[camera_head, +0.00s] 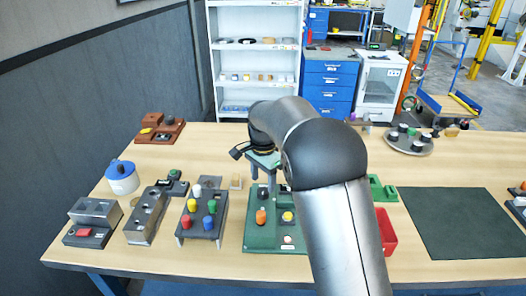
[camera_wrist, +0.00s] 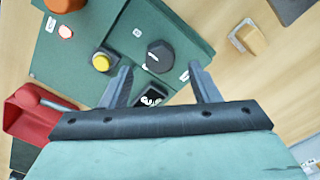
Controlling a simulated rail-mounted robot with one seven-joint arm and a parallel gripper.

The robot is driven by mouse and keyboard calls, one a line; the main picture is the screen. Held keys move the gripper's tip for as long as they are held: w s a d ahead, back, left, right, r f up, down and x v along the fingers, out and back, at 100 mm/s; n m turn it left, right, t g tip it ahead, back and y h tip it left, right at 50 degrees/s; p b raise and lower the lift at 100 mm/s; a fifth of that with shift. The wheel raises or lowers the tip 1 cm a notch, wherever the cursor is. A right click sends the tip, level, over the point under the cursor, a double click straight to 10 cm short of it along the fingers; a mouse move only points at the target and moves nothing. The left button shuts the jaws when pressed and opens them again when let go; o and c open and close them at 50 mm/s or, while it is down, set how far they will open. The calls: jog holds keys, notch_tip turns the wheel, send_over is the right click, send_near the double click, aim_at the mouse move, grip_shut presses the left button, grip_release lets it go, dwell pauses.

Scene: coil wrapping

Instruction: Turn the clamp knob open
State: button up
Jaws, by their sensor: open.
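A green panel (camera_head: 259,239) stands on the table and fills the upper left of the wrist view (camera_wrist: 85,30). It bears a black faceted knob (camera_head: 263,192), also seen in the wrist view (camera_wrist: 160,56), with small white labels beside it. An orange knob (camera_head: 261,216) sits nearer the front; which one is the clamp knob is not readable. My gripper (camera_head: 263,172) is over the panel's back edge. In the wrist view my gripper (camera_wrist: 160,70) is open and empty, its fingers on either side of the black knob's line of view. Contact is not visible.
A red bin (camera_head: 387,231) stands to the right. A rack of coloured knobs (camera_head: 204,217) stands to the left. The dark green mat (camera_head: 462,222) is clear.

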aim_at(263, 190)
notch_tip(263, 190, up, 14)
jog(key=shift+f, duration=0.25)
